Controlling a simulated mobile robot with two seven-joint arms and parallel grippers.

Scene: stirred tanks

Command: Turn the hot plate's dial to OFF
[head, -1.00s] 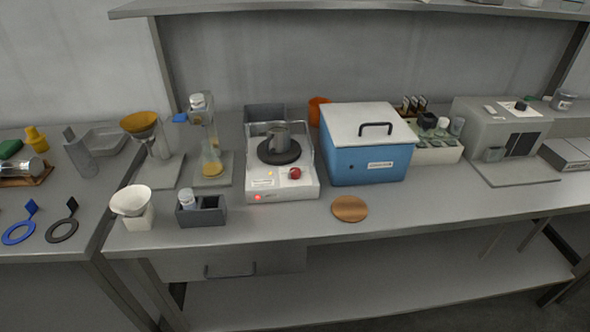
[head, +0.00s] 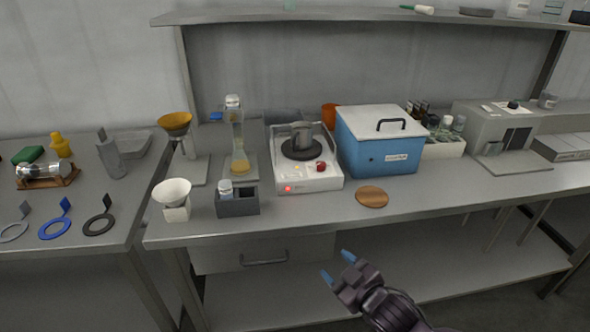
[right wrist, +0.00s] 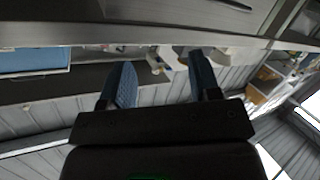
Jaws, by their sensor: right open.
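The white hot plate (head: 308,181) stands on the bench in the head view, with a dark round heating top and a grey metal vessel (head: 302,133) on it. Its red dial (head: 320,166) is on the front right of the sloped panel. A red light glows at the front left. The dial's pointer is too small to read. My right gripper (head: 338,266) is open and empty, in front of the bench and below its edge, well away from the dial. Its blue fingers also show apart in the right wrist view (right wrist: 162,85). My left gripper is out of view.
A blue box (head: 379,157) with a white lid stands right of the hot plate. A dark grey rack (head: 238,205) and a flask of yellow liquid (head: 240,163) stand left. A round wooden disc (head: 372,197) lies at the front right. An overhead shelf runs behind.

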